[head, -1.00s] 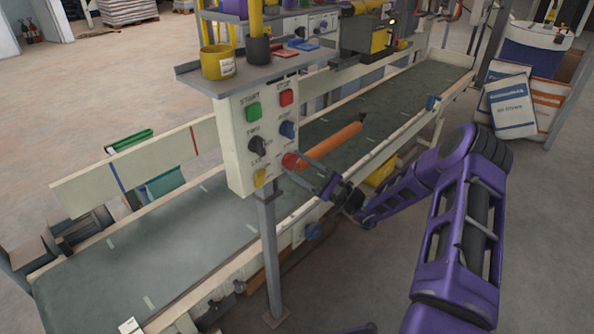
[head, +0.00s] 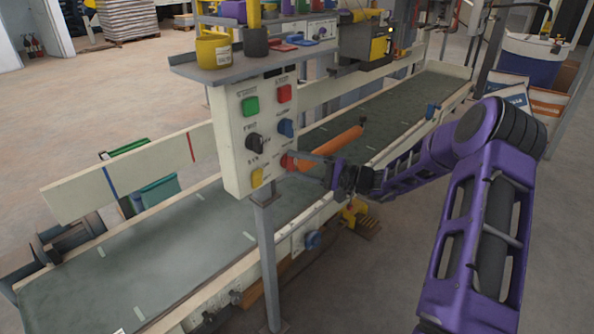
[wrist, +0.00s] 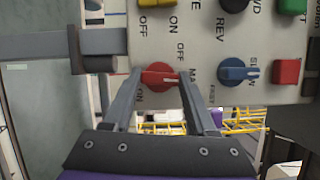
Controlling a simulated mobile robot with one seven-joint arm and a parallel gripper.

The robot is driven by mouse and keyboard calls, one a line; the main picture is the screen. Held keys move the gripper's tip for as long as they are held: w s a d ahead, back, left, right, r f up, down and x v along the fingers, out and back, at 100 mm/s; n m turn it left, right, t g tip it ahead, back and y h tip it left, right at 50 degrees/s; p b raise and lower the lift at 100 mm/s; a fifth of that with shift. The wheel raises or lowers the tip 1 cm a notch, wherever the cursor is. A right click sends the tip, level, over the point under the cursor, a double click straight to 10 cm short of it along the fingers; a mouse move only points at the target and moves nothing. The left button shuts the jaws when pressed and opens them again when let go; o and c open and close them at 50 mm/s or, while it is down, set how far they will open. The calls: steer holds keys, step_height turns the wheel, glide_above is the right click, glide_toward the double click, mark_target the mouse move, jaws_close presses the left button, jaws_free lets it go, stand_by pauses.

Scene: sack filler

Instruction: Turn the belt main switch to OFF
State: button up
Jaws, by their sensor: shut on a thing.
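The belt control panel (head: 236,125) is a cream box on a post. Its red main switch (head: 288,161) is a small rotary knob at the lower right of the panel, with MAIN, OFF and ON lettering around it. In the wrist view the red switch (wrist: 158,77) sits between my gripper's two fingers (wrist: 160,78), one on each side. The fingers are shut on it. A pale mark shows at the right end of its handle, on the MAIN lettering side. In the head view my gripper (head: 298,163) reaches the panel from the right.
Close by on the panel are a blue knob (wrist: 235,71), a red button (wrist: 287,72), a black knob (head: 254,143) and a yellow knob (head: 257,177). The conveyor belt (head: 185,240) runs behind and below, with an orange cylinder (head: 330,147) near my gripper.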

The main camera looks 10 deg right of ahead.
steer(key=shift+n+b, duration=0.35)
steer(key=shift+n, duration=0.15)
steer(key=o, duration=1.4)
steer(key=shift+g, duration=0.3)
steer(key=shift+c, duration=0.2)
steer(key=shift+d, duration=0.15)
steer(key=v, duration=1.7)
steer(key=shift+s+r+p, duration=0.2)
steer(key=shift+s+p, duration=0.05)
steer(key=shift+p, duration=0.2)
